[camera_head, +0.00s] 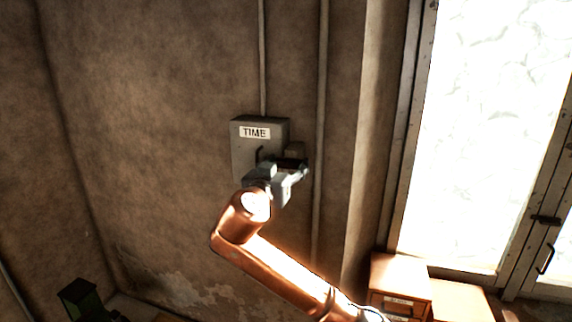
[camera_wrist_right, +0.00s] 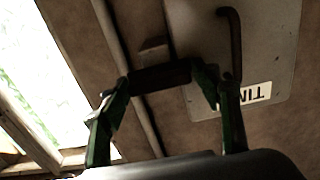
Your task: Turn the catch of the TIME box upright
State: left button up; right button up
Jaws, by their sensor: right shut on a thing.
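The grey TIME box (camera_head: 244,163) is fixed on the wall. Its face and label also show upside down in the right wrist view (camera_wrist_right: 275,55). My right gripper (camera_head: 285,169) is at the lower right side of the box. In the right wrist view its two green fingers (camera_wrist_right: 163,77) are shut on a dark bar, seemingly the catch (camera_wrist_right: 160,76), one finger at each end. The bar lies roughly level in the head view and sits at the box's right edge. The gripper and wrist hide part of the box's lower right. My left gripper is out of view.
A bent dark handle (camera_wrist_right: 235,40) stands on the box face close to one finger. A pipe (camera_head: 320,100) runs down the wall at right. Wooden drawers (camera_head: 400,278) stand low at right by the bright window.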

jog(key=shift+c, duration=0.3)
jog(key=n+b, duration=0.2)
jog(key=n, duration=0.1)
jog(key=shift+a+f+n, duration=0.1)
jog(key=shift+a+n, duration=0.05)
jog(key=shift+n, duration=0.25)
jog(key=n+b, duration=0.2)
jog(key=n, duration=0.2)
jog(key=n+b, duration=0.1)
jog(key=n, duration=0.4)
jog(key=shift+a, duration=0.1)
jog(key=n+b, duration=0.1)
jog(key=n, duration=0.4)
jog(key=shift+w+f, duration=0.1)
jog(key=shift+f, duration=0.05)
jog(key=o, duration=0.9)
jog(key=shift+a, duration=0.1)
